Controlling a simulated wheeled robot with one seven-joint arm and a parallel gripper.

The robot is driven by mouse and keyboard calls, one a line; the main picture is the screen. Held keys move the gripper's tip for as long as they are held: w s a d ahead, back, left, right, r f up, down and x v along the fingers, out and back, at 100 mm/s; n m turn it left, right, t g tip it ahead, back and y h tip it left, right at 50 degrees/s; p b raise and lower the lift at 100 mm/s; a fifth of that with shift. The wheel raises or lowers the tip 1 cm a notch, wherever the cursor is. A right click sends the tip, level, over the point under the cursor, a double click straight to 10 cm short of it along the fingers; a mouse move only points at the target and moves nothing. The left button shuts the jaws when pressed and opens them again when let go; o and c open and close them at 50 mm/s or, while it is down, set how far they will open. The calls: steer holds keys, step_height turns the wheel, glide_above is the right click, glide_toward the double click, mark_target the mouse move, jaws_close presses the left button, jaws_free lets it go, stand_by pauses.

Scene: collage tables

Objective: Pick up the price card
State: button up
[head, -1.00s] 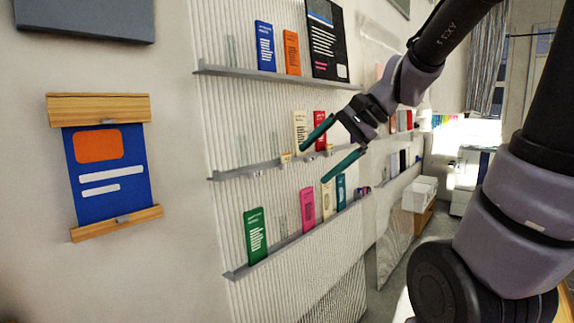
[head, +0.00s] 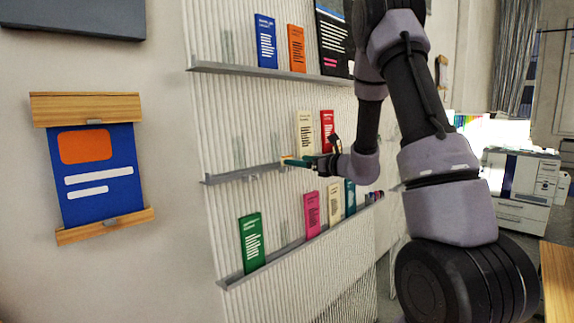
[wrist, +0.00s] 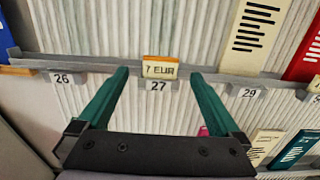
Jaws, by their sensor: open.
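Whether the fingertips are level with the card in depth is hard to tell. My gripper is small and seen side-on in the head view (head: 298,162).
The grey middle ledge (head: 240,174) bears a cream leaflet (head: 304,135) and a red leaflet (head: 327,130) to the right. A lower ledge (head: 285,256) holds several leaflets. A blue poster (head: 98,180) hangs at left.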

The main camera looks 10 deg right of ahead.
steer(key=x, duration=0.6)
steer(key=shift+w+a+f, duration=0.1)
steer(key=shift+w, duration=0.2)
steer(key=c, duration=1.3)
